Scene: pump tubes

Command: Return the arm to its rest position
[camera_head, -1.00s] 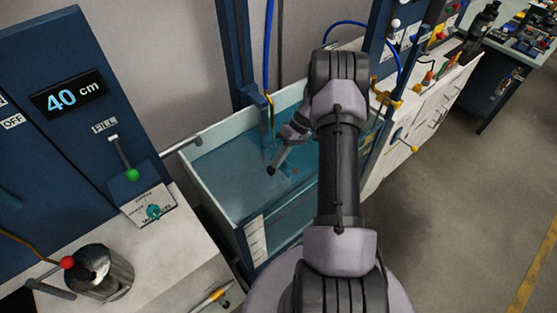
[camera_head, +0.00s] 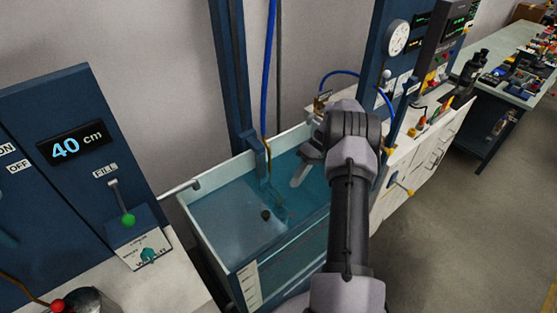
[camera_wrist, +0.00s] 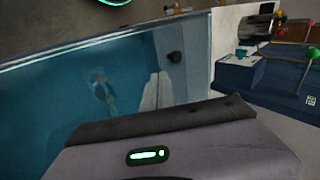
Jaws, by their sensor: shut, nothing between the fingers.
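My gripper (camera_head: 298,178) is over the water tank (camera_head: 190,218) in the head view, above the water near its right side, beneath my bent wrist. In the wrist view its two pale fingers (camera_wrist: 158,80) lie together with nothing between them, in front of the tank (camera_wrist: 85,50). My arm hides part of the tank's right side.
A dark blue post (camera_head: 228,75) with a blue hose (camera_head: 270,65) stands at the tank's back. A blue panel (camera_head: 60,120) reading 40 cm is on the left. A gauge post (camera_head: 398,38) and white cabinets (camera_head: 425,150) stand on the right. Floor at lower right is clear.

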